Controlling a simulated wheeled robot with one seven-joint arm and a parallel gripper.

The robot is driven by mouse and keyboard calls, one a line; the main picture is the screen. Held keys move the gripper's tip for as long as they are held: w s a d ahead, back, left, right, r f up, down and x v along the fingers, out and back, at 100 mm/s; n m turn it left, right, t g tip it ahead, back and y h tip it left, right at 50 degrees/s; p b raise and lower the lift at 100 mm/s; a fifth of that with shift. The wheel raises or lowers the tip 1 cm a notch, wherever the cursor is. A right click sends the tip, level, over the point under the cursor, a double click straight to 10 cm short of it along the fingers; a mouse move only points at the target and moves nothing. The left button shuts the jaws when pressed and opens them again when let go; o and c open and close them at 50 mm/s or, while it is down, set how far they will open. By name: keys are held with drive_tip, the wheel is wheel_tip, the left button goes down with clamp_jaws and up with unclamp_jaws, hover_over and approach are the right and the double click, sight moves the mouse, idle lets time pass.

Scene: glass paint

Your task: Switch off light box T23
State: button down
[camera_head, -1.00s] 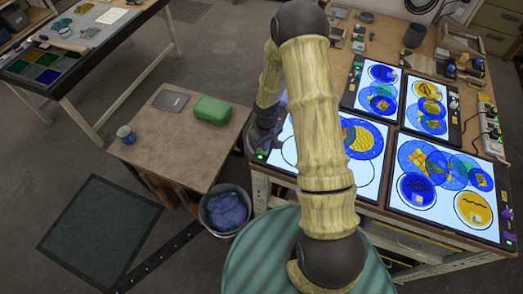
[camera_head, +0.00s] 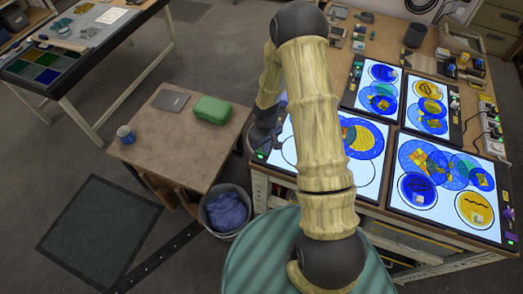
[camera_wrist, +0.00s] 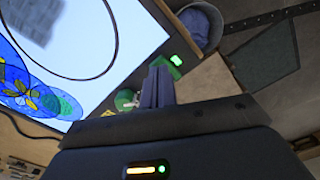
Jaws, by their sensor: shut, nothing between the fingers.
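Several lit light boxes lie on the workbench; no T23 label is readable in either view. The front-left light box (camera_head: 374,185) is partly hidden behind my arm. It shows white and lit in the wrist view (camera_wrist: 105,75), with blue and patterned glass at its left. My gripper (camera_wrist: 159,68) is shut and empty over the dark edge strip of this box. A green-lit indicator (camera_wrist: 176,60) sits just right of the fingertips, and a green round part (camera_wrist: 126,99) is to their left. Whether the fingers touch anything is unclear. In the head view my gripper (camera_head: 264,135) is at the box's left end.
The front-right light box (camera_head: 420,198) and two rear ones (camera_head: 359,97) (camera_head: 412,118) are lit and bear coloured glass pieces. A low table (camera_head: 165,145) with a green case (camera_head: 212,109) and a bucket (camera_head: 226,235) stand left of the bench.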

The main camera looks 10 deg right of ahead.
drive_tip(key=shift+f+b, duration=0.4)
drive_tip(key=shift+f, duration=0.1)
idle(0.3)
drive_tip(key=shift+r, duration=0.1)
drive_tip(key=shift+r+p, duration=2.6)
drive_tip(key=shift+r, duration=0.8)
drive_tip(key=s+r+m+t+b, duration=0.2)
drive_tip(key=s+r+m+b, duration=0.2)
drive_tip(key=s+r, duration=1)
wheel_tip(320, 180, up, 4)
drive_tip(key=shift+s+f+m+t+b, duration=0.1)
drive_tip(key=shift+s+m+t+b, duration=0.25)
drive_tip(key=shift+b, duration=0.45)
drive_tip(key=shift+w, duration=0.15)
